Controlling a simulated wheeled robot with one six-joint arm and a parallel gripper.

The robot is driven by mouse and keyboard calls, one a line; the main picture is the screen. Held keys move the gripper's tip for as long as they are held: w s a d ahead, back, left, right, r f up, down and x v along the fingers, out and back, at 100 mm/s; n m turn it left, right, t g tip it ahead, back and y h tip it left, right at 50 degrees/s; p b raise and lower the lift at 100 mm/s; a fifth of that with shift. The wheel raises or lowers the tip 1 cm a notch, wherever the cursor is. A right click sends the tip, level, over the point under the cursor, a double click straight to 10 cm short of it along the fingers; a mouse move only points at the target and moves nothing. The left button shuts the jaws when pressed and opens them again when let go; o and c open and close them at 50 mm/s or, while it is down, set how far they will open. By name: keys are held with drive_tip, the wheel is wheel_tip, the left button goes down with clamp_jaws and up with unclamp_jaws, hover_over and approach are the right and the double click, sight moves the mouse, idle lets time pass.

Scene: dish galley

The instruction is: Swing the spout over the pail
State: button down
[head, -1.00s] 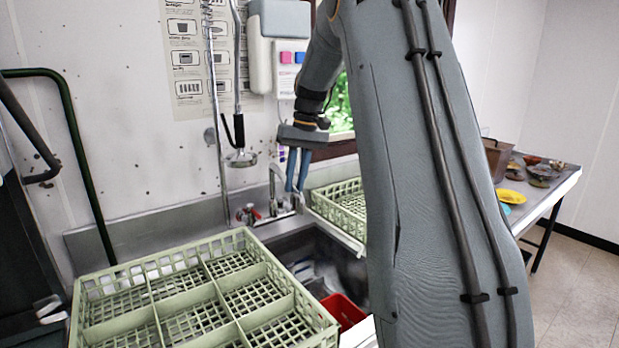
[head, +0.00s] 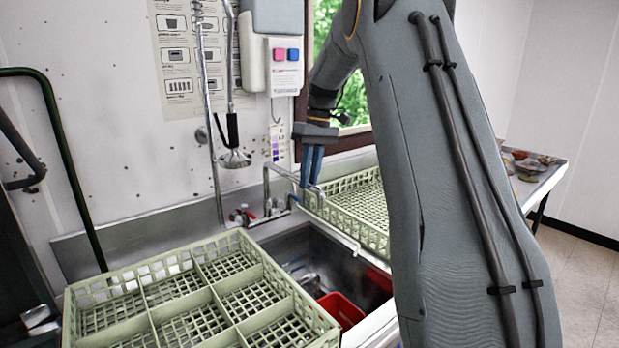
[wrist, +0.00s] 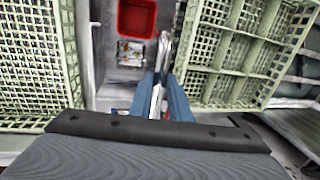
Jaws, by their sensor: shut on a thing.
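In the wrist view, the spout (wrist: 161,62) runs between the two fingers (wrist: 165,100). The red pail (head: 342,308) sits in the sink, partly cut off by the sink's front edge. In the wrist view, the pail (wrist: 136,18) lies beyond the spout's end and to its left, not under it.
A green divided rack (head: 190,290) stands left of the sink (head: 300,245). Another green basket (head: 355,210) stands at the sink's right, close beside my gripper. A hanging spray hose (head: 233,155) is left of the spout. Items lie on the sink floor (wrist: 132,52).

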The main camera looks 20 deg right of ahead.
drive_tip(key=c, duration=1.6)
unclamp_jaws()
drive_tip(key=shift+w+d, duration=0.1)
drive_tip(key=shift+d, duration=0.05)
drive_tip(key=shift+c, duration=0.2)
wheel_tip(320, 180, up, 8)
drive_tip(key=d+b, duration=0.1)
drive_tip(key=b, duration=0.1)
drive_tip(key=shift+w+d+b, duration=0.15)
drive_tip(key=shift+d+b, duration=0.1)
drive_tip(key=shift+b, duration=0.1)
drive_tip(key=shift+f, duration=0.15)
